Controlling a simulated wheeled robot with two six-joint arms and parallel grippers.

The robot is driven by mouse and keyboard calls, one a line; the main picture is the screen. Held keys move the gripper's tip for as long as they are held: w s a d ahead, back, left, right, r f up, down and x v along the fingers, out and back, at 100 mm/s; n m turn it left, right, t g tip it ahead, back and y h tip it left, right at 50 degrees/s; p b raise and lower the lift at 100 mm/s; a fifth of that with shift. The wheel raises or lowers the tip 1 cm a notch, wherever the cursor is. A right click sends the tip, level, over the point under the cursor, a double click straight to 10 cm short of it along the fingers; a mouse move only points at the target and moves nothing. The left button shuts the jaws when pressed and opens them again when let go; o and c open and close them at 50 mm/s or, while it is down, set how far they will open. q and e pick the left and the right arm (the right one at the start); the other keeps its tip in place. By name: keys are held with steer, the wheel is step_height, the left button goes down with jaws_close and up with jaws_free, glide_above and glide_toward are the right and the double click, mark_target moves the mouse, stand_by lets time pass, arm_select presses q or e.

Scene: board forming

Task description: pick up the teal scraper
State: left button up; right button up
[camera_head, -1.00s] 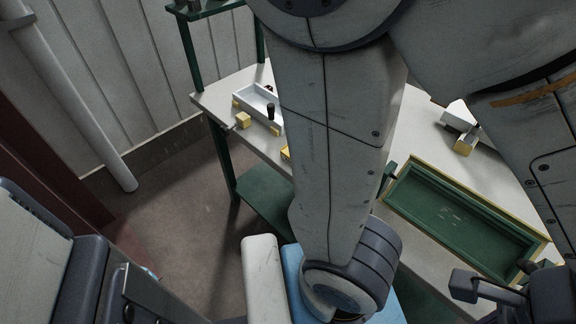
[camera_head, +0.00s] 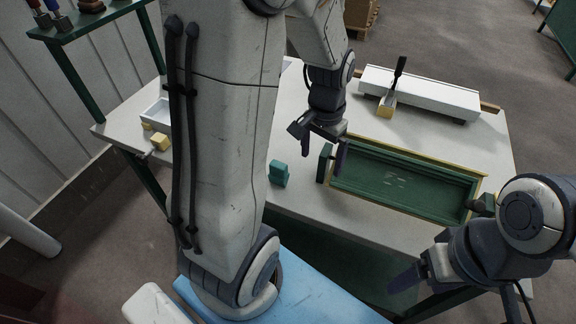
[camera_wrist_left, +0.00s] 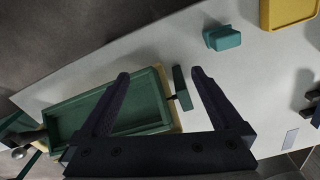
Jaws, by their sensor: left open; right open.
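A small teal block-shaped piece (camera_head: 278,173), the only teal thing I see that could be the scraper, sits on the pale table near its front edge. It also shows in the left wrist view (camera_wrist_left: 222,39), above and right of the fingertips. My left gripper (camera_head: 323,157) is open and empty, above the left end of the green tray (camera_head: 340,187), to the right of the teal piece and apart from it. In the left wrist view a green plate on a dark stem (camera_wrist_left: 182,88) at the tray's end appears between the fingers. My right gripper (camera_head: 418,277) is open at the lower right.
A long white box (camera_head: 430,95) with a yellow block and a dark-handled tool (camera_head: 399,68) lies at the back right. A white tray with yellow blocks (camera_head: 160,142) is at the left, partly hidden by my arm. Table around the teal piece is clear.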

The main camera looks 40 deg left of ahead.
mark_target(279, 172)
arm_select(q)
steer(key=a+f+n, duration=0.1)
steer(key=a, duration=0.3)
steer(key=a+f, duration=0.2)
steer(key=a, duration=0.2)
steer(key=a+f+n, duration=0.1)
steer(key=a+f, duration=0.1)
steer(key=a, duration=0.2)
steer(key=shift+s+f+n+b, duration=0.1)
steer(key=shift+n+b, duration=0.2)
steer(key=shift+b, duration=0.05)
steer(key=f, duration=0.4)
steer(key=shift+a+f, duration=0.2)
steer(key=shift+f, duration=0.05)
steer(key=shift+a+f+p, duration=0.15)
steer(key=shift+f+p, duration=0.25)
steer(key=shift+f, duration=1.05)
steer(key=shift+a+f+p, duration=0.1)
steer(key=shift+f+p, duration=0.3)
steer(key=shift+f, duration=1.05)
steer(key=shift+c, duration=0.3)
steer(key=c, duration=1.4)
steer(key=shift+r+b, duration=0.55)
steer(key=shift+r, duration=4.5)
steer(key=shift+c, duration=0.2)
